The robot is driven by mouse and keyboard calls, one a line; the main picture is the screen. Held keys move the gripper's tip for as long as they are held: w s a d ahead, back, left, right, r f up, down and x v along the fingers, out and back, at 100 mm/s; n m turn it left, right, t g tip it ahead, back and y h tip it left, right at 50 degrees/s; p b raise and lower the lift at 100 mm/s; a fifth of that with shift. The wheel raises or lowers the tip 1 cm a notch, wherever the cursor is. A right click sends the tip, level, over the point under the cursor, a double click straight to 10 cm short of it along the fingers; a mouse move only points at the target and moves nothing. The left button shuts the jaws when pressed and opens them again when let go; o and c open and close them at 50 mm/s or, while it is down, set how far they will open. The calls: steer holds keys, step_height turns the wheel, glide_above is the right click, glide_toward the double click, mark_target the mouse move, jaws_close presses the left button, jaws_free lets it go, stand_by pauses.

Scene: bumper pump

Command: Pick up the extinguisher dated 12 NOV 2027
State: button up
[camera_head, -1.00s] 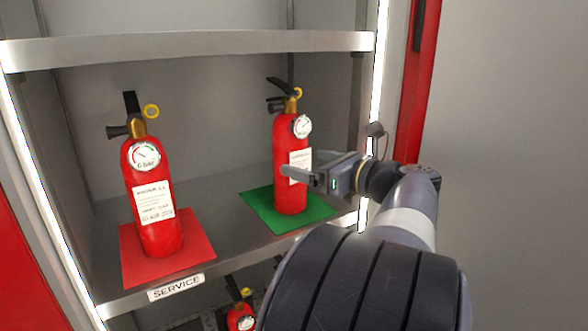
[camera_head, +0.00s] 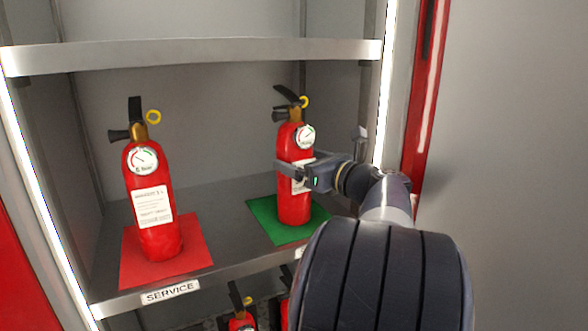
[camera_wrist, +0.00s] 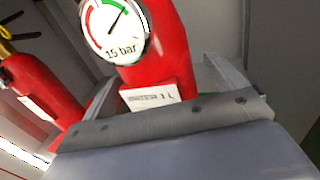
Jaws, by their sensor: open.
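Two red extinguishers stand upright on the shelf. The right one (camera_head: 294,209) stands on a green mat (camera_head: 262,218); the left one (camera_head: 160,242) stands on a red mat (camera_head: 190,258). Each has a round gauge and a white label, but I cannot read a date on either. My gripper (camera_head: 298,170) is open at the right extinguisher's label height. In the wrist view its fingers lie on either side of this extinguisher's body (camera_wrist: 168,62), with part of the label between them; contact cannot be told. The left extinguisher also shows in the wrist view (camera_wrist: 38,82).
A shelf board (camera_head: 190,57) runs above the extinguishers. A SERVICE tag (camera_head: 170,291) is on the front edge under the red mat. More extinguishers (camera_head: 243,321) show partly on the level below. The cabinet's lit right post is close to my arm.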

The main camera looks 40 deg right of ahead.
steer(key=shift+w+a, duration=0.1)
steer(key=shift+w, duration=1.4)
steer(key=shift+c, duration=0.2)
steer(key=c, duration=1.9)
steer(key=shift+r, duration=0.25)
jaws_close()
